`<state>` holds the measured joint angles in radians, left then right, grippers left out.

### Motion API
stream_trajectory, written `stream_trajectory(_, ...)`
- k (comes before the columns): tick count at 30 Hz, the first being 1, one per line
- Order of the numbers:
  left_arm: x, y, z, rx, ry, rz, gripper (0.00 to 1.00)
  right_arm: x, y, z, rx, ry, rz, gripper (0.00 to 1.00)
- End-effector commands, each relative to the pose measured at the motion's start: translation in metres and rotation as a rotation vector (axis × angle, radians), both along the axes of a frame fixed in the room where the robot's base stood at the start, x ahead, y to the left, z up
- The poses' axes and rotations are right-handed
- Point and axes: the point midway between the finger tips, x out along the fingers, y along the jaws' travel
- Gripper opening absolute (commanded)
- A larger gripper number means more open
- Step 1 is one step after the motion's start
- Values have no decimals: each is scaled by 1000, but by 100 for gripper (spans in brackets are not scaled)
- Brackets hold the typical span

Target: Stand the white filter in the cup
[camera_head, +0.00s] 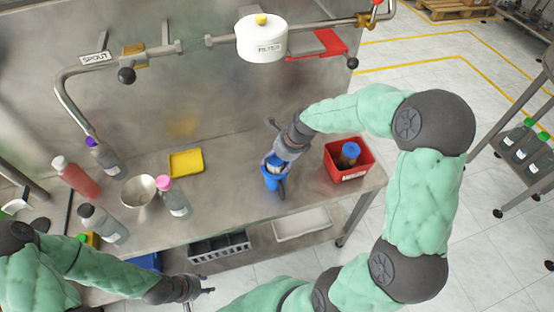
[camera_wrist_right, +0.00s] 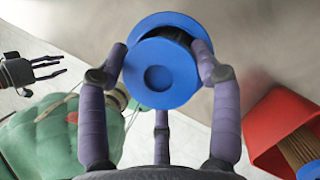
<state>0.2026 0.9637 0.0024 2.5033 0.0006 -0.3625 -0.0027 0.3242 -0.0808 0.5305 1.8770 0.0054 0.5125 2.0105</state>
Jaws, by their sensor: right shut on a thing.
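My right gripper (camera_head: 279,156) is shut on a filter whose round blue end cap (camera_wrist_right: 158,76) faces the right wrist camera. A little white of the filter (camera_head: 278,164) shows between the fingers in the head view. The blue cup (camera_head: 273,183) stands on the steel table directly below this gripper. In the right wrist view the cup's blue rim (camera_wrist_right: 152,22) and dark inside show behind the cap. How far the filter reaches into the cup is hidden. My left gripper (camera_head: 208,284) is open and empty at the table's front; it also shows in the right wrist view (camera_wrist_right: 58,68).
A red bin (camera_head: 345,171) right of the cup holds a brown, blue-capped filter (camera_head: 349,154). A yellow tray (camera_head: 186,163), a metal bowl (camera_head: 139,191) and several bottles stand to the left. A white housing labelled FILTER (camera_head: 262,42) sits on the pipe above.

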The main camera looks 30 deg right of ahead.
Motion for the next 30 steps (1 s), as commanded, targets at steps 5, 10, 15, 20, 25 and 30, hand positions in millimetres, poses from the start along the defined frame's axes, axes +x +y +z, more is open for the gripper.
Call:
stream_trajectory(5,0,0,-1,0,0,0,40,-2,1,-5,1,8,3,88)
stream_trajectory(10,0,0,-1,0,0,0,40,-2,1,-4,1,7,2,88)
stream_trajectory(15,0,0,0,0,0,0,40,-2,1,-2,1,5,2,88)
stream_trajectory(20,0,0,2,0,0,0,40,-1,0,14,0,2,2,88)
stream_trajectory(25,0,0,14,0,0,0,40,-11,-8,46,0,1,-1,88)
stream_trajectory(30,0,0,23,0,0,0,40,-21,-17,79,0,1,0,88)
